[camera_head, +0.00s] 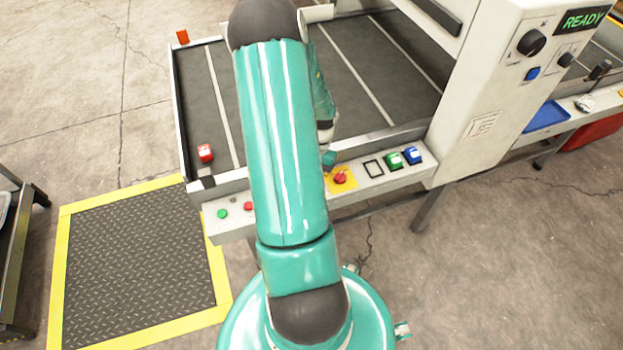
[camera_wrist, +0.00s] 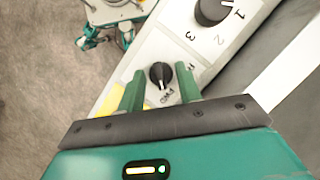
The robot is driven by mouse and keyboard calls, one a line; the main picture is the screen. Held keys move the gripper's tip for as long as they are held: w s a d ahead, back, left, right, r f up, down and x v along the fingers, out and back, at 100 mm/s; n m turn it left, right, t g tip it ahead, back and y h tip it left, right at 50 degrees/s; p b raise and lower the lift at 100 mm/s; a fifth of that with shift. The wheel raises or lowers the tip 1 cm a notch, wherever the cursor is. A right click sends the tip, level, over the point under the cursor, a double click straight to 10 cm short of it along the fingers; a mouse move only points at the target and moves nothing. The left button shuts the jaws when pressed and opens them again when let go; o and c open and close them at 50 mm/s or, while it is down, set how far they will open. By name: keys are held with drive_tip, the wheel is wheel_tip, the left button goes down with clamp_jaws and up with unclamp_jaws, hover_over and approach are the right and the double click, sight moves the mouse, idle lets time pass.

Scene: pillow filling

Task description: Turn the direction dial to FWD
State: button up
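In the wrist view, the black direction dial (camera_wrist: 160,74) sits on the pale control panel, with upside-down FWD lettering below it and a partly covered R to its right. A light mark shows at the dial's lower edge, on the side of the FWD lettering. My gripper (camera_wrist: 159,70) is open, with one green finger on each side of the dial. I cannot tell whether either finger touches it. In the head view, my arm covers the dial and most of the gripper.
A larger black dial (camera_wrist: 211,10) marked 1, 2, 3 is farther up the panel. A red button on a yellow plate (camera_head: 340,178), a green button (camera_head: 393,161) and a blue button (camera_head: 413,155) line the front rail (camera_head: 365,189). A READY display (camera_head: 583,20) is lit.

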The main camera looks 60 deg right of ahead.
drive_tip(key=shift+o, duration=1)
drive_tip(key=v, duration=1.3)
drive_tip(key=shift+r, duration=0.4)
drive_tip(key=shift+d, duration=0.1)
